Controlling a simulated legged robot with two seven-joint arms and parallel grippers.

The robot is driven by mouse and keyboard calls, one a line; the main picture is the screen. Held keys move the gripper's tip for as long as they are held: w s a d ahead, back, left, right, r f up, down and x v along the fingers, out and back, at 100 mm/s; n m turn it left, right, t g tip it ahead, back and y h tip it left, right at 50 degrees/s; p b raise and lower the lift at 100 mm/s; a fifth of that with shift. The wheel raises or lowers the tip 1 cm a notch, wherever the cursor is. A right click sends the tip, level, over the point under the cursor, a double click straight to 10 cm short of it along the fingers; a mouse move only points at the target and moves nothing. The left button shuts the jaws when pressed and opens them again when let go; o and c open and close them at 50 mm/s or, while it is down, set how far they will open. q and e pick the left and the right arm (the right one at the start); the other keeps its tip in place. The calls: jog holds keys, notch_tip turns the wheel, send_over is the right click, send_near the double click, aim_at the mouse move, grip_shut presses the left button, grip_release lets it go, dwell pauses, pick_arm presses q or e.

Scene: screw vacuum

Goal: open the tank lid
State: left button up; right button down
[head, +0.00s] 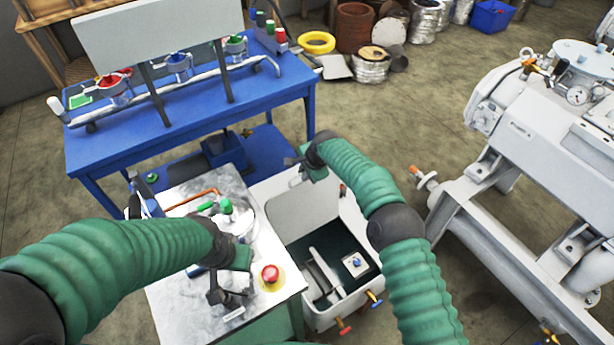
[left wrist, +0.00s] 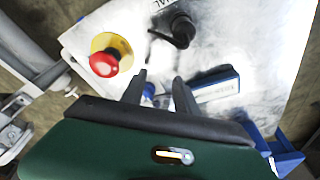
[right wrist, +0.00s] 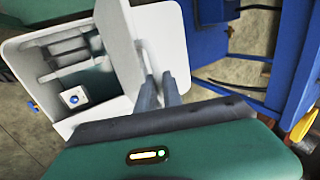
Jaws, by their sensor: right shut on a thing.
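The white tank (head: 372,283) stands on the floor beside the metal-topped table. Its lid (head: 303,208) is tilted up and back, and the dark inside shows. The lid also shows edge-on in the right wrist view (right wrist: 118,52), beside the open tank (right wrist: 62,128). My right gripper (head: 303,165) is at the lid's raised far edge and is shut on the lid; in its own view the fingers (right wrist: 160,90) are close together against it. My left gripper (head: 228,297) is over the table, its fingers (left wrist: 157,85) apart with nothing held between them.
The metal-topped table (head: 185,310) carries a red emergency button (head: 270,274). A blue workbench (head: 190,125) stands behind. Large grey machinery (head: 550,130) stands at the right, with open floor (head: 400,110) between. Valves with red (head: 344,328) and blue handles project from the tank's front.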

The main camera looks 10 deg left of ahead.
pick_arm(q)
jog(key=shift+w+a+f, duration=0.1)
jog(key=shift+a+f, duration=0.05)
jog(key=shift+a, duration=0.35)
pick_arm(e)
jog(key=shift+a+f, duration=0.25)
jog(key=shift+a, duration=0.25)
jog(key=c, duration=1.9)
grip_release()
pick_arm(q)
jog(key=shift+d, duration=0.15)
pick_arm(e)
jog(key=o, duration=0.4)
jog(key=shift+s+d+r, duration=0.1)
jog(key=shift+s+d, duration=0.05)
pick_arm(q)
jog(key=shift+s, duration=0.2)
pick_arm(e)
jog(key=shift+s, duration=0.1)
pick_arm(q)
jog(key=shift+w+r+p, duration=0.1)
jog(key=shift+r+p, duration=0.7)
pick_arm(e)
jog(key=v, duration=1.7)
jog(key=shift+w, duration=0.2)
jog(key=shift+r, duration=0.1)
